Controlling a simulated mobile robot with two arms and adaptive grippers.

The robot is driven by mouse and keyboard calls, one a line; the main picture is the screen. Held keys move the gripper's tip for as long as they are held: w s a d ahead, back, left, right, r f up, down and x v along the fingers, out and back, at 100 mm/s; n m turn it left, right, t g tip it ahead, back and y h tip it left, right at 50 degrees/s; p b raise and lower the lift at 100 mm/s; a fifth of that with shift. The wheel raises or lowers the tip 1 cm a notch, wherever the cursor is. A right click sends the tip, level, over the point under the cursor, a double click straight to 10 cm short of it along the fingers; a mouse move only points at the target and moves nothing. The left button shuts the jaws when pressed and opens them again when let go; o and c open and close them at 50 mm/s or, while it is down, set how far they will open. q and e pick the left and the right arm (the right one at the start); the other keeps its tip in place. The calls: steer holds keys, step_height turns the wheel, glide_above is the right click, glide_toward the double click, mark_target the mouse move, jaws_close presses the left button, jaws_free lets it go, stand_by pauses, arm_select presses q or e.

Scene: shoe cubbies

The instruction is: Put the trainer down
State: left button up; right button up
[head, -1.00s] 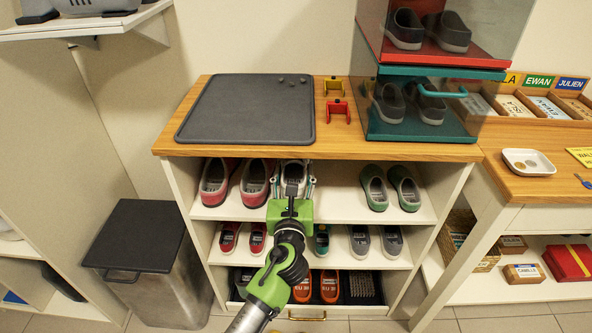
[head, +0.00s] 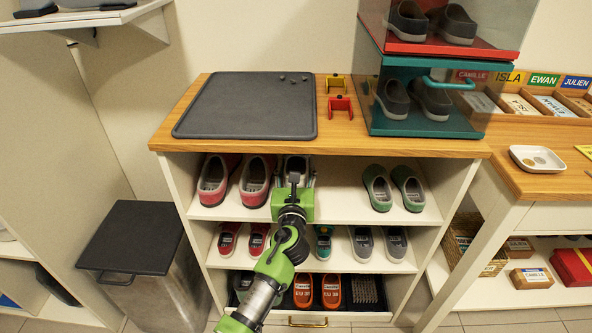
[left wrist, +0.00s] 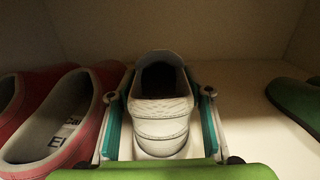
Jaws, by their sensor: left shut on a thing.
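The trainer (left wrist: 162,110) is pale grey-white with a dark opening. My right gripper is not in view.
Red shoes (head: 255,178) stand close left of the trainer; green shoes (head: 377,187) stand to the right, with bare shelf between. The wooden cabinet top (head: 420,148) is above. Lower shelves hold more shoes, including orange ones (head: 331,290). A lidded bin (head: 130,237) stands at left.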

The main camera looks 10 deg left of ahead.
arm_select(q)
steer(key=shift+f, duration=0.1)
steer(key=o, duration=1.3)
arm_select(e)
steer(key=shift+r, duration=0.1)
arm_select(q)
steer(key=shift+o, duration=0.2)
steer(key=shift+s, duration=0.1)
steer(key=s, duration=0.3)
steer(key=s+d+p, duration=0.1)
steer(key=s, duration=0.3)
steer(key=s+d, duration=0.1)
steer(key=s, duration=0.2)
steer(key=shift+s+p, duration=0.2)
steer(key=shift+p, duration=0.2)
steer(key=shift+s+d, duration=0.15)
steer(key=shift+s, duration=0.5)
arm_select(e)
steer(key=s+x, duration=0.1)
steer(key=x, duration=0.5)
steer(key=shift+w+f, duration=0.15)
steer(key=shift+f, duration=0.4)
